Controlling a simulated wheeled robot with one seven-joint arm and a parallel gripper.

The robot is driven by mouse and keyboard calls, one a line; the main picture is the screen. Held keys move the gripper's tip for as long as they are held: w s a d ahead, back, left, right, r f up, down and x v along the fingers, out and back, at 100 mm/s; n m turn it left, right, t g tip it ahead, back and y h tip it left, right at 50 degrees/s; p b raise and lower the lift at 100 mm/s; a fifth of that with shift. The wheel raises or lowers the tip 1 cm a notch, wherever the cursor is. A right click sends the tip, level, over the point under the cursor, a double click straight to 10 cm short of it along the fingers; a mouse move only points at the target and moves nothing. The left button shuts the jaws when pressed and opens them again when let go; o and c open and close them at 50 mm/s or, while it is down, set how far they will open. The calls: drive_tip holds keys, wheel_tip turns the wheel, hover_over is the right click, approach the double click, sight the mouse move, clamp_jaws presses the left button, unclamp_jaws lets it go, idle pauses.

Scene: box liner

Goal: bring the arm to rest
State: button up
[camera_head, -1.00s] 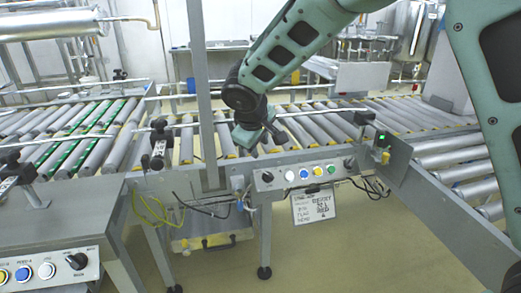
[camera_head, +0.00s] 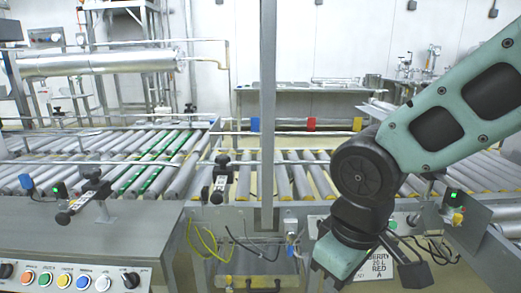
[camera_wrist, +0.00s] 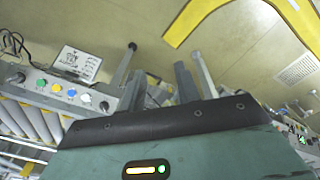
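My arm comes in from the right in the head view, bent down at a dark joint. My gripper (camera_head: 404,262) hangs at its end, pointing down, in front of the conveyor's front edge and partly over a white label card (camera_head: 378,275). In the wrist view my gripper (camera_wrist: 161,85) shows two dark fingers standing apart beyond the black edge of the hand. Nothing shows between them except the background. The fingertips point toward the floor and conveyor legs.
A roller conveyor (camera_head: 290,180) runs across the middle, with a grey post (camera_head: 267,110) in front. A control panel (camera_head: 70,277) with coloured buttons stands at the lower left. A silver cylinder (camera_head: 100,62) lies behind. The wrist view shows open floor (camera_wrist: 240,45) and a yellow floor stripe (camera_wrist: 195,18).

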drive_tip(key=s+d+g, duration=0.1)
drive_tip(key=s+d, duration=0.1)
drive_tip(key=s, duration=0.8)
wheel_tip(320, 180, up, 23)
drive_tip(key=p, duration=2.4)
drive_tip(key=shift+w+a+r+y, duration=0.15)
drive_tip(key=shift+y, duration=0.15)
